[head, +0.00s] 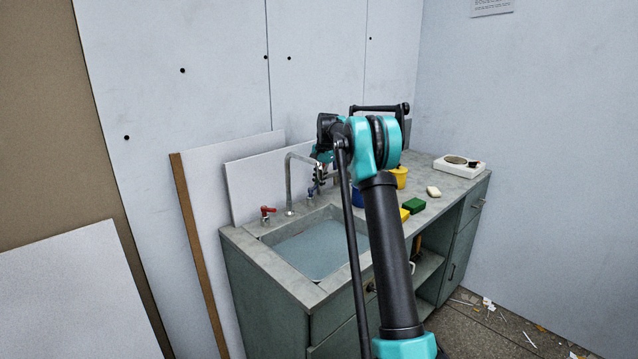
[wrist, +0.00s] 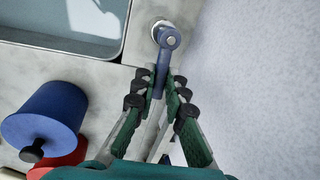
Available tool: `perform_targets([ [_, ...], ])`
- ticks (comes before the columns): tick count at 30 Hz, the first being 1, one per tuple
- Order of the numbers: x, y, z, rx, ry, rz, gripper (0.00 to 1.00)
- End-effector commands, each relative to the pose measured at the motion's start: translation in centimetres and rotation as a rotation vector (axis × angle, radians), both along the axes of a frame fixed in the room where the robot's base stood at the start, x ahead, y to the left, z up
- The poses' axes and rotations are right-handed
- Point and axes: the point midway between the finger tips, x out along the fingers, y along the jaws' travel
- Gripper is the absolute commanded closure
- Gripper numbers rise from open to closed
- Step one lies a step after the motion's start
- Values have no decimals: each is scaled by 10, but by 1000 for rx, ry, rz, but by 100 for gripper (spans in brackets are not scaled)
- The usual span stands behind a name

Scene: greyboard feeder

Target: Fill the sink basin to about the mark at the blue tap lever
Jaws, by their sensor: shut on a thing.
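The sink basin (head: 262,237) is set in the grey counter and holds bluish water (head: 322,250); a corner of the basin (wrist: 122,42) shows in the wrist view. I cannot make out a level mark or a stream from the spout (head: 289,180). The blue tap lever (head: 311,191) stands at the back of the basin, right of the spout. In the wrist view the blue lever (wrist: 163,62) runs between my fingertips. My gripper (wrist: 157,92) is shut on it. In the head view my gripper (head: 321,174) is partly hidden by my arm.
A red tap lever (head: 267,211) stands left of the spout. A blue container (wrist: 45,118) with a black knob and a red one (wrist: 62,160) are near my gripper.

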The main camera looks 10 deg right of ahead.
Motion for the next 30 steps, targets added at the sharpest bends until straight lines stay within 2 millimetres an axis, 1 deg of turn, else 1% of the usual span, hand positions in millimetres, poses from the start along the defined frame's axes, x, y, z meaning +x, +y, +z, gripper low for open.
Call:
perform_targets([
  [1,0,0,0,1,-2,1,87],
  [6,0,0,0,1,-1,0,67],
  [14,0,0,0,1,-1,0,67],
  [17,0,0,5,1,-1,-1,67],
  [20,-2,-2,15,1,-1,-1,67],
  [30,-11,-10,82,1,-1,-2,67],
])
